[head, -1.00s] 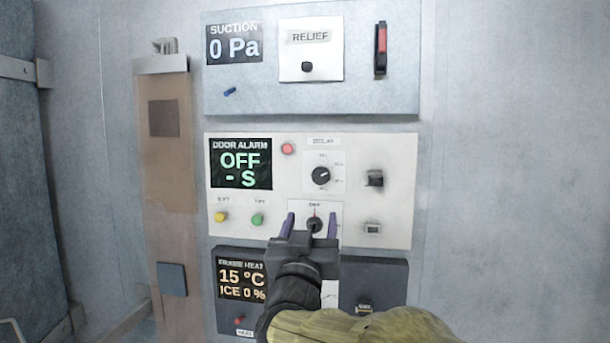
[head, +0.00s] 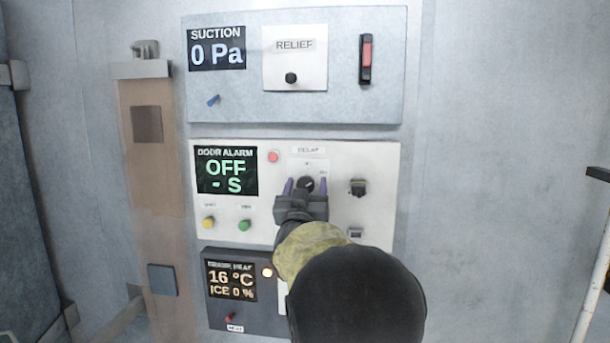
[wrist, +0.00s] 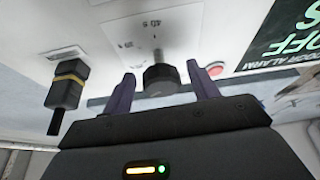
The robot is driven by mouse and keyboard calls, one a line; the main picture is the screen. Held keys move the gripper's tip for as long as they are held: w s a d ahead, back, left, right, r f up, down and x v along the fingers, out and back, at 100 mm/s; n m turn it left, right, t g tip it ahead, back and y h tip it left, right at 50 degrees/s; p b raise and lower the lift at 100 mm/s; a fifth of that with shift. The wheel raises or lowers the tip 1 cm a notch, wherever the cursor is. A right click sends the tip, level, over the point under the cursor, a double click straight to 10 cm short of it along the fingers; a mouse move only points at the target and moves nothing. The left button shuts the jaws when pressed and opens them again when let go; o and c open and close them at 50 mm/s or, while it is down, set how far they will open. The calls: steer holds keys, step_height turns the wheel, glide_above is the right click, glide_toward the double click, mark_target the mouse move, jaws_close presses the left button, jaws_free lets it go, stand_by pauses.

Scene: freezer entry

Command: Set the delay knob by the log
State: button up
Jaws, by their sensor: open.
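The delay knob (head: 306,184) is a black dial on a white plate under the DELAY label (head: 308,150). My gripper (head: 306,187) is open, its two purple fingers on either side of the knob in the head view. In the wrist view the knob (wrist: 160,79) lies just beyond and between the fingertips (wrist: 164,84); I cannot tell whether they touch it. The door alarm display (head: 226,171) reads OFF and - S. No readable log shows.
A red light (head: 273,157), yellow button (head: 208,223), green button (head: 244,225) and black switch (head: 357,187) surround the knob. The suction panel (head: 330,100) is above, the frame heat panel (head: 250,318) below.

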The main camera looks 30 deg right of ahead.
steer(key=shift+w+d+r, duration=0.15)
steer(key=shift+w+r, duration=0.05)
steer(key=shift+w, duration=0.1)
steer(key=shift+c, duration=0.6)
steer(key=c, duration=0.9)
steer(key=shift+o, duration=0.2)
